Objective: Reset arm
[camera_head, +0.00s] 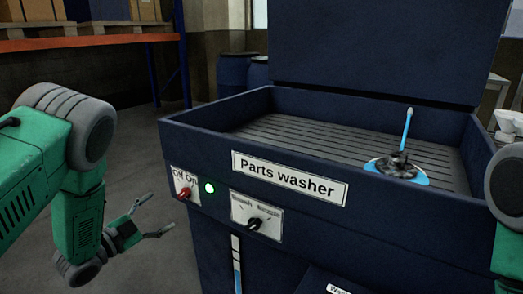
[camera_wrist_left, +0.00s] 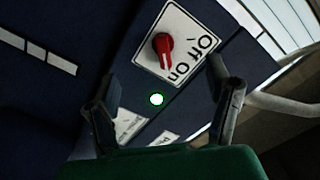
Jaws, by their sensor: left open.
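My left arm comes in from the left in the head view, and its gripper (camera_head: 152,219) is open and empty, left of the parts washer (camera_head: 300,133) and apart from it. In the left wrist view the two fingers of the gripper (camera_wrist_left: 168,100) stand wide apart. Between and beyond them are the red knob (camera_wrist_left: 163,44) on the Off/On plate and a lit green lamp (camera_wrist_left: 156,99). The red knob also shows in the head view (camera_head: 184,193). Part of my right arm shows at the right edge; its gripper is out of view.
A brush-like blue stick (camera_head: 407,128) stands on a dark part with a blue rim in the washer's basin. A selector knob (camera_head: 254,224) sits on the washer front. Blue barrels (camera_head: 236,72) and a shelf (camera_head: 90,41) stand behind. Floor left of the washer is clear.

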